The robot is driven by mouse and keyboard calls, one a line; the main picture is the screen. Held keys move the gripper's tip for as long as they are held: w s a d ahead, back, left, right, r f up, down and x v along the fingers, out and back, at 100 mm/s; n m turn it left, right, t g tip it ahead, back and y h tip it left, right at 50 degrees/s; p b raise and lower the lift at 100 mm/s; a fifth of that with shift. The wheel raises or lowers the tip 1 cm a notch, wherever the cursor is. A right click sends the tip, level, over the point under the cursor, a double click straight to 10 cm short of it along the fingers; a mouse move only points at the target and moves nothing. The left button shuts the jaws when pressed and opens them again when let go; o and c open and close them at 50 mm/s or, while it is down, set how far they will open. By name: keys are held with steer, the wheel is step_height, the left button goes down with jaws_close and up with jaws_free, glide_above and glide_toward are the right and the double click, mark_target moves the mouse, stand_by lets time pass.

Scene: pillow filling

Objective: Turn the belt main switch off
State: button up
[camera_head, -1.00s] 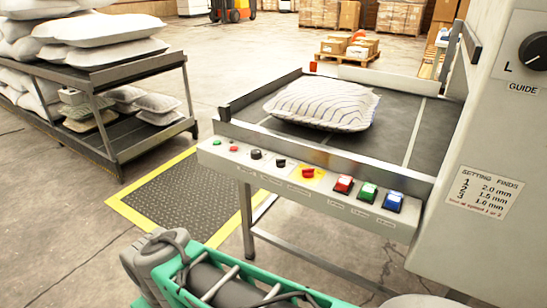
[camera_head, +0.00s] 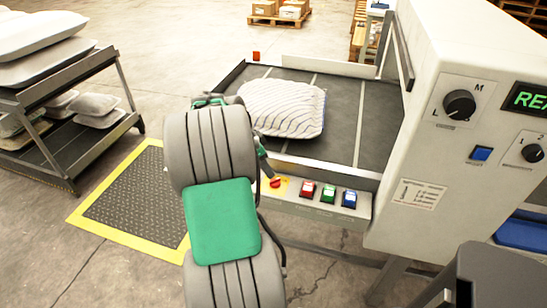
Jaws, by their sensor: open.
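A red rotary knob on a yellow plate (camera_head: 276,183) sits on the belt's front control rail (camera_head: 330,210); it looks like the main switch. Its exact turn angle is too small to read. My arm rises across the middle of the view and covers the left part of the rail. My gripper (camera_head: 264,163) is open, mostly hidden behind my arm; a dark end part shows just above and left of the knob. I cannot tell whether it touches the knob.
Red (camera_head: 307,191), green (camera_head: 328,195) and blue (camera_head: 349,199) buttons sit right of the knob. A striped pillow (camera_head: 285,108) lies on the dark belt (camera_head: 345,135). A machine cabinet (camera_head: 440,145) stands at right, a pillow rack (camera_head: 60,150) at left.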

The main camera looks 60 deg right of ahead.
mark_target(275, 179)
steer(key=b+x, duration=0.1)
steer(key=x, duration=0.7)
steer(key=shift+s+d, duration=0.15)
steer(key=shift+s, duration=0.05)
steer(key=shift+r, duration=0.1)
steer(key=shift+c, duration=0.4)
jaws_close()
